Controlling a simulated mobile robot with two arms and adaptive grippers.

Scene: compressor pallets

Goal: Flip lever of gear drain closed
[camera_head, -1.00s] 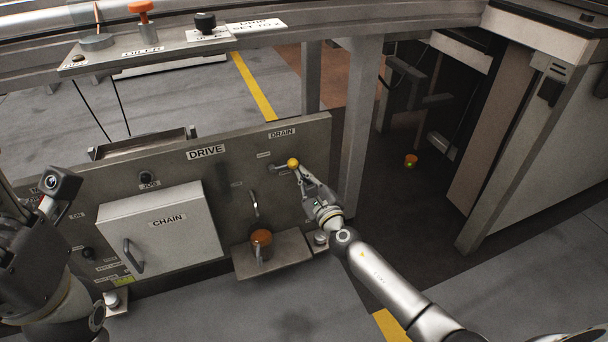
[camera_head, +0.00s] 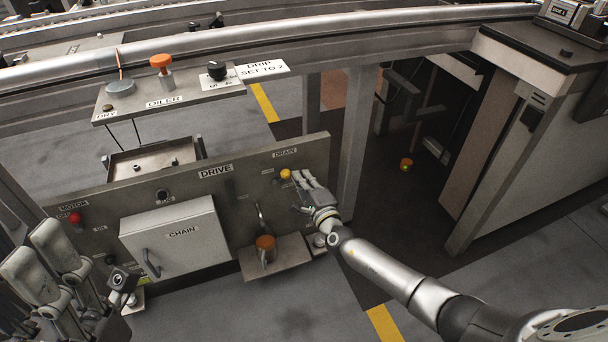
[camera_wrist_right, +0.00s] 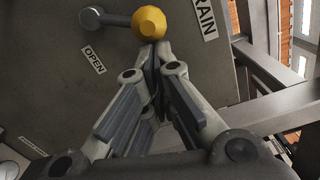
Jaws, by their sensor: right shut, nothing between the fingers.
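The drain lever is a grey rod with a yellow knob (camera_head: 286,174), below the DRAIN label (camera_head: 285,153) on the drive panel. In the right wrist view the rod runs left from the yellow knob (camera_wrist_right: 149,23) to its pivot, with an OPEN label (camera_wrist_right: 95,62) below it. My right gripper (camera_head: 301,180) is just right of the knob in the head view. In the wrist view its fingers (camera_wrist_right: 155,50) meet, shut and empty, at the knob's lower edge; whether they touch it I cannot tell. My left gripper (camera_head: 30,245) is at the left, its fingers apart, away from the lever.
A CHAIN box (camera_head: 176,245) with a handle protrudes from the panel (camera_head: 240,205). A small shelf with an orange-topped part (camera_head: 266,246) is below the lever. A grey post (camera_head: 357,140) stands right of the panel. The oiler shelf (camera_head: 180,99) is above.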

